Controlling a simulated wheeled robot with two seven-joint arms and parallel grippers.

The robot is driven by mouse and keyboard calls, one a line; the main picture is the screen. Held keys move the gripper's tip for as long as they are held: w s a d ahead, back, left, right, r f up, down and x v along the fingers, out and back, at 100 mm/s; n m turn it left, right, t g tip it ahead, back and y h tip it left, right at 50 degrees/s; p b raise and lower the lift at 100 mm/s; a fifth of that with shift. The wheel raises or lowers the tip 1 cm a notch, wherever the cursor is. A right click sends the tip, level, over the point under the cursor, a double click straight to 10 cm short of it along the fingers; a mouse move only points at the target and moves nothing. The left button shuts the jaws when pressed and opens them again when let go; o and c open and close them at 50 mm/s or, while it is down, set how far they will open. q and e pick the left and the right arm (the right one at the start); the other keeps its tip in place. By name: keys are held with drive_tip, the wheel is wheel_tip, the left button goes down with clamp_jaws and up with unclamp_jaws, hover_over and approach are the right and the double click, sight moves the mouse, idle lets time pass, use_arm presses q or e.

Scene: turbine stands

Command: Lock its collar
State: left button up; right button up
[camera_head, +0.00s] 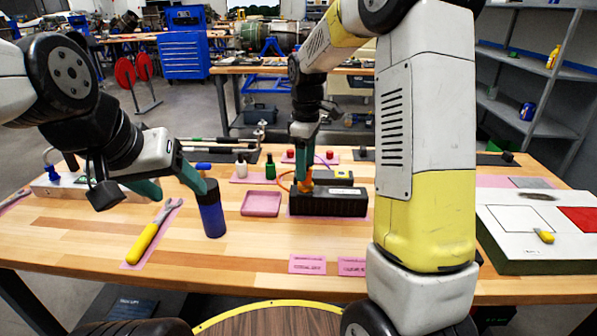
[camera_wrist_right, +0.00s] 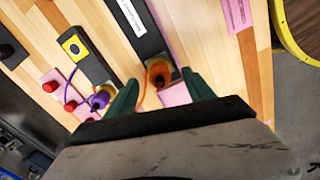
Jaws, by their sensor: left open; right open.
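An orange plug with a dark collar (camera_wrist_right: 158,75) sits at the end of a long black box (camera_wrist_right: 137,28) in the right wrist view. My right gripper (camera_wrist_right: 161,90) is open, with its green fingers on either side of the plug; contact cannot be told. In the head view the right gripper (camera_head: 303,184) points down at the orange plug on the black box (camera_head: 335,205), partly covering it. A purple plug (camera_wrist_right: 100,98) is on a neighbouring black box with a yellow label (camera_wrist_right: 74,45). My left gripper (camera_head: 172,190) is open, near a blue bottle (camera_head: 211,215).
A yellow-handled tool (camera_head: 146,240) lies at the left. A pink tray (camera_head: 261,203) and small green (camera_head: 270,168) and white bottles stand left of the boxes. Red caps (camera_head: 290,155) are behind. A white board (camera_head: 520,220) lies at the right. The front table strip is mostly clear.

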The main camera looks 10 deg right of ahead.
sight(306, 182)
drive_tip(key=shift+f, duration=2.4)
drive_tip(key=shift+c, duration=0.2)
clamp_jaws()
